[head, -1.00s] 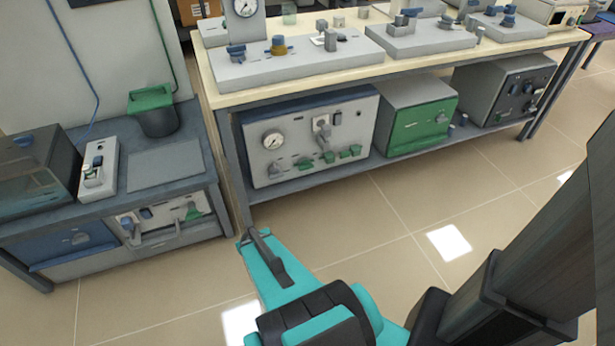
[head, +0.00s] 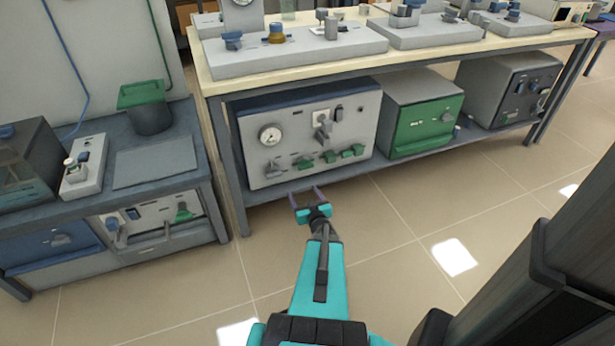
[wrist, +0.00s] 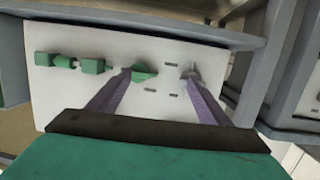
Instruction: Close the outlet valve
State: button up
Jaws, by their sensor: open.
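A white furnace panel (head: 350,105) stands on the lower shelf of the long bench. No readable label shows which one is the outlet valve. My gripper (head: 305,191) is open and empty, low in front of the panel. In the wrist view the panel appears inverted: the leftmost green knob (wrist: 143,74) and the grey knob (wrist: 191,75) show near the two purple fingertips (wrist: 158,78). Contact cannot be told.
The shelf edge (head: 350,177) runs below the panel, and a bench leg (head: 228,165) stands at its left. A green-fronted unit (head: 427,124) is to the right. A lower bench (head: 150,215) with another control panel is at left. The floor in front is clear.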

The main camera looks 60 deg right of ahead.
aim_at(307, 168)
jog(key=s+d+r+t+b, duration=0.1)
jog(key=s+d+t+b, duration=0.1)
jog(key=s, duration=0.3)
jog(key=shift+s+d+r+n+b, duration=0.25)
jog(key=shift+s+d+n+b, duration=0.1)
jog(key=shift+d, duration=0.35)
jog(key=b+x, duration=0.3)
jog(key=x, duration=1)
jog(key=shift+s+r, duration=0.1)
jog(key=shift+r, duration=0.1)
jog(key=shift+w+d+r, duration=0.1)
jog(key=shift+w+d, duration=0.25)
jog(key=shift+w, duration=0.05)
jog(key=c, duration=1)
